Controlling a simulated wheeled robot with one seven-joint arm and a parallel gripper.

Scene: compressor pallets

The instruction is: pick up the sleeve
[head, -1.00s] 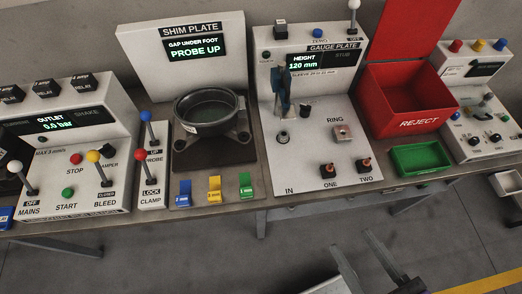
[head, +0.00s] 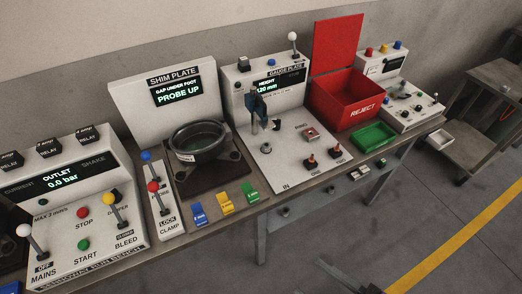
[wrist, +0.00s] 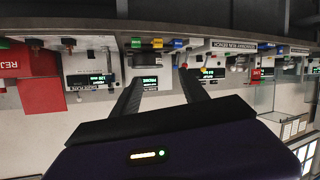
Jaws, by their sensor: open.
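A small grey cylinder (head: 266,148), possibly the sleeve, stands on the white gauge plate (head: 290,176) below the blue gauge arm. It is too small to be sure. My gripper (wrist: 161,74) is open in the wrist view, with two dark fingers apart and nothing between them. The wrist view shows the bench upside down and at a distance, so my gripper is away from the gauge plate. I cannot make out the cylinder in the wrist view.
The shim plate station (head: 150,90) holds a dark round part. Blue, yellow and green tabs line its front. A red reject bin (head: 345,115) and a green tray (head: 373,138) stand right of the gauge plate. The floor in front is mostly clear, with a yellow line (head: 450,240).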

